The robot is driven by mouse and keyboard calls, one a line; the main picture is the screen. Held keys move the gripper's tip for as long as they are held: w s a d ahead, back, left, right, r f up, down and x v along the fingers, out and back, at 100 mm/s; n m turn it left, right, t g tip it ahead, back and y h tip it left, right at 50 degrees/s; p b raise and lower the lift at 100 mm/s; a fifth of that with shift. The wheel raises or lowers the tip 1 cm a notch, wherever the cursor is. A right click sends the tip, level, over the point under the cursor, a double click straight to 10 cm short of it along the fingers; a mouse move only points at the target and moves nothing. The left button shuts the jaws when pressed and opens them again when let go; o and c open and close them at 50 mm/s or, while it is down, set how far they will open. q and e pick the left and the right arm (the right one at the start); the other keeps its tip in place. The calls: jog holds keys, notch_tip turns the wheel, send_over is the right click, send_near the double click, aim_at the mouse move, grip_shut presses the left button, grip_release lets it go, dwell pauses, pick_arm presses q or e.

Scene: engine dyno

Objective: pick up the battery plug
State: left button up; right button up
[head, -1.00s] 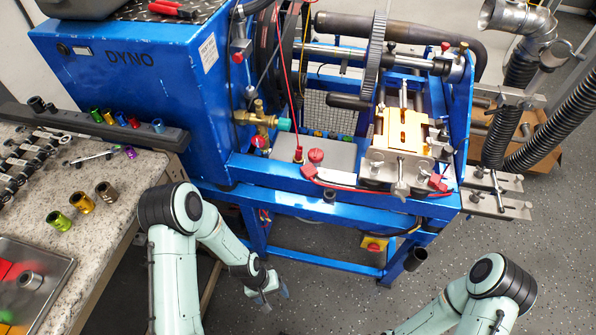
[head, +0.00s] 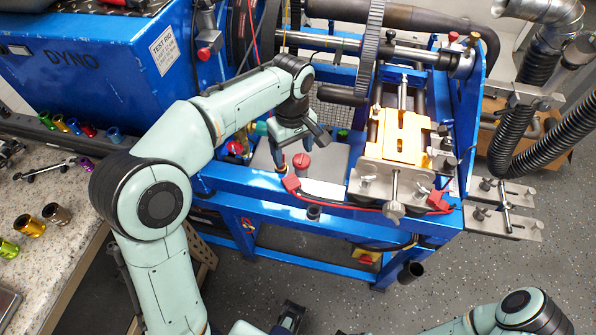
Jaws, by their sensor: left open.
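A red, round-topped piece (head: 301,161) stands on the flat grey top (head: 330,165) inside the blue rig; it looks like the battery plug, though I cannot be sure. My left gripper (head: 303,148) is open just above and behind it in the picture, its fingers pointing down. I see nothing between the fingers, and contact with the red piece cannot be made out. The gripper and forearm hide part of the grey top and the red cable behind.
A red clamp (head: 291,184) on a red cable sits in front of the grey top. The orange block (head: 402,135) and clamp screws are to the right. The blue DYNO cabinet (head: 110,65) and granite bench (head: 45,190) are at the left.

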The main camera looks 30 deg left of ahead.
pick_arm(q)
jog(key=b, duration=0.1)
send_over(291, 181)
jog(key=f, duration=0.6)
jog(key=shift+s+d+f, duration=0.25)
jog(key=shift+d, duration=0.05)
jog(key=shift+w+a+f+b, duration=0.1)
jog(key=shift+a+f+b, duration=0.1)
jog(key=shift+f, duration=1.35)
jog(key=shift+w+a+f+b, duration=0.1)
jog(key=shift+f+b, duration=0.05)
jog(key=shift+f, duration=1.4)
pick_arm(e)
jog(key=shift+s+f, duration=0.25)
jog(key=shift+f, duration=0.25)
jog(key=shift+s+f, duration=0.25)
jog(key=shift+f, duration=0.2)
pick_arm(q)
jog(key=c, duration=1.3)
